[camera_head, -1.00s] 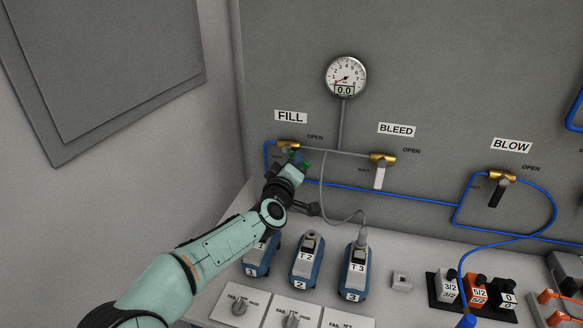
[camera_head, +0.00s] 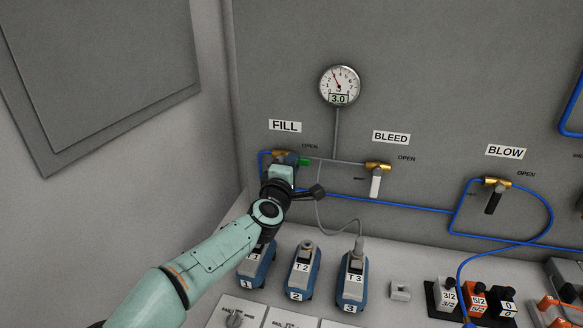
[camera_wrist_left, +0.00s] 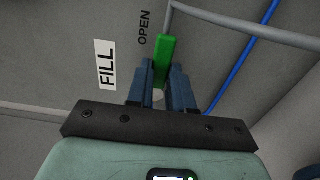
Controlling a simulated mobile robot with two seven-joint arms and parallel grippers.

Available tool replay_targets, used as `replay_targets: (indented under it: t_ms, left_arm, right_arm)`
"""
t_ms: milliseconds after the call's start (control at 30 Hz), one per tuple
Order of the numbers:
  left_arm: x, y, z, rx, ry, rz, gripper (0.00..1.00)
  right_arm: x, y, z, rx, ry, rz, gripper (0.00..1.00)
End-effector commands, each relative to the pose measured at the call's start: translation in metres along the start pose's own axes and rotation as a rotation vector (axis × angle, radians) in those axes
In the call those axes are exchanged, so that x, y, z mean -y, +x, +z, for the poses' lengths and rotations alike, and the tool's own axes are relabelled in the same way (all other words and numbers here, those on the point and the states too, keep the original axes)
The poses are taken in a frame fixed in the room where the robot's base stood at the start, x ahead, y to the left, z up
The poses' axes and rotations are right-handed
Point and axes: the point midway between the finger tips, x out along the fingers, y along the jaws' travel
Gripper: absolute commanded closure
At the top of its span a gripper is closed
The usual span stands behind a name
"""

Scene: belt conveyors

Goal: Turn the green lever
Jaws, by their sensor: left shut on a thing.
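The green lever (camera_head: 305,161) is on the FILL valve (camera_head: 281,154) on the back panel. It points sideways to the right, towards the OPEN mark. In the left wrist view the green lever (camera_wrist_left: 164,50) sticks out beyond the fingers. My left gripper (camera_head: 292,161) is at the FILL valve, with the arm coming in from the left and hiding part of it. In the left wrist view my left gripper (camera_wrist_left: 163,75) is shut on the green lever, a blue finger on each side. The round gauge (camera_head: 340,86) above reads 3.0. My right gripper is not in view.
The BLEED valve (camera_head: 377,168) with a white lever and the BLOW valve (camera_head: 497,183) with a black lever are to the right. A blue tube (camera_head: 417,206) runs along the panel. Several blue devices (camera_head: 303,270) stand on the bench below.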

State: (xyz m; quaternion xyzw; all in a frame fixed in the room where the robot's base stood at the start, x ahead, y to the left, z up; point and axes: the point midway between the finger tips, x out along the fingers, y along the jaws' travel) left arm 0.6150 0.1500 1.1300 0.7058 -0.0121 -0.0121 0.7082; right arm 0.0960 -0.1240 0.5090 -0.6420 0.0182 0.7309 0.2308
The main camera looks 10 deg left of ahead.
Motion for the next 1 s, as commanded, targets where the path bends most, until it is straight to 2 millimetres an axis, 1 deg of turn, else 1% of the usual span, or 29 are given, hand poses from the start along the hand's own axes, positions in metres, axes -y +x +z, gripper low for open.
replay_targets:
  t_ms: [467, 500, 533, 567, 867, 1000]
  left_arm:
    - [-0.001, 0.0, 0.0, 0.0, -0.017, 0.0, 1.0]
    - [-0.001, 0.0, 0.0, 0.0, -0.017, 0.0, 0.69]
    - [-0.001, 0.0, 0.0, 0.0, -0.016, 0.0, 0.6]
    - [-0.001, 0.0, 0.0, 0.0, -0.016, 0.0, 0.53]
    - [-0.001, -0.001, 0.0, 0.0, -0.013, 0.0, 0.53]
    - [-0.001, -0.01, -0.001, 0.0, -0.012, 0.001, 0.53]
  right_arm:
    - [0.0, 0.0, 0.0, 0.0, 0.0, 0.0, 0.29]
    - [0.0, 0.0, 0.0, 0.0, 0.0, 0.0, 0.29]
    - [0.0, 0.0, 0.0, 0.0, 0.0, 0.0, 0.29]
    - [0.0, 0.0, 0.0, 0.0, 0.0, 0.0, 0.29]
    - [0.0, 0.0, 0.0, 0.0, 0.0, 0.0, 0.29]
    - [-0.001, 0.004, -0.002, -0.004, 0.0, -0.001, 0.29]
